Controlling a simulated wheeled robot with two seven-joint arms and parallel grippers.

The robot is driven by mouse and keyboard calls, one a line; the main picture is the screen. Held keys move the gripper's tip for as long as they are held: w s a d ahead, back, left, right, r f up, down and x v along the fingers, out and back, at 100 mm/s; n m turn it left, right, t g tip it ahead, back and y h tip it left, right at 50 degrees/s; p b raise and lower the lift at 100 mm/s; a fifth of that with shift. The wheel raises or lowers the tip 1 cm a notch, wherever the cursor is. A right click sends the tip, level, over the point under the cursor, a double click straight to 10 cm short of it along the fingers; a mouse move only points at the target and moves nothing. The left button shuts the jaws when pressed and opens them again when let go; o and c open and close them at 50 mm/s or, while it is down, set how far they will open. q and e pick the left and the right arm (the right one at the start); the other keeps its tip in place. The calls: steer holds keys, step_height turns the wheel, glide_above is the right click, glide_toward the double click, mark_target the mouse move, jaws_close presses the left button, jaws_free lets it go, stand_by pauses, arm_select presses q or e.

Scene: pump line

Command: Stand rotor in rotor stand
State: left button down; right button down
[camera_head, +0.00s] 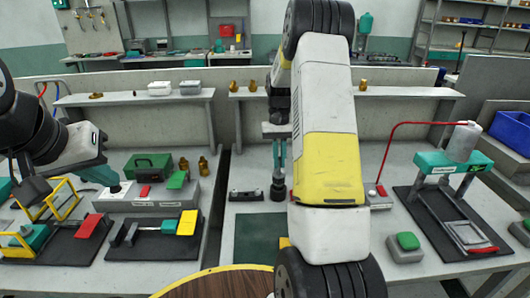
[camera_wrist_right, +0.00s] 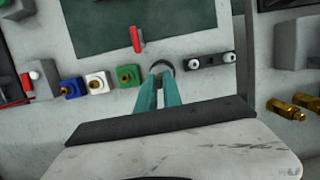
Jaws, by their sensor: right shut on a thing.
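My right gripper (camera_head: 278,158) points down near the middle of the bench, its teal fingers close together. A dark upright piece, seemingly the rotor (camera_head: 278,186), is at its fingertips. In the right wrist view the fingers (camera_wrist_right: 160,82) meet at a dark round piece (camera_wrist_right: 161,66); I cannot tell there how much is rotor and how much is rotor stand. The base of the dark piece appears at or very near the bench top. The rotor stand cannot be told apart from it. My left gripper (camera_head: 108,180) is over the left bench; its fingers are not clear enough to judge.
A black bar with two white knobs (camera_wrist_right: 208,60) lies beside the right fingertips. Green, white and blue blocks (camera_wrist_right: 97,82) stand on the other side. A dark green mat (camera_head: 255,240) lies in front, mostly clear. My right arm hides much of the middle.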

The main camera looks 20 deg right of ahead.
steer(key=shift+f, duration=1.15)
stand_by(0.4)
steer(key=c, duration=1.4)
jaws_free()
steer(key=shift+o, duration=0.4)
steer(key=shift+o, duration=1.1)
steer(key=shift+r, duration=0.1)
steer(key=shift+r, duration=3.4)
steer(key=shift+r, duration=0.1)
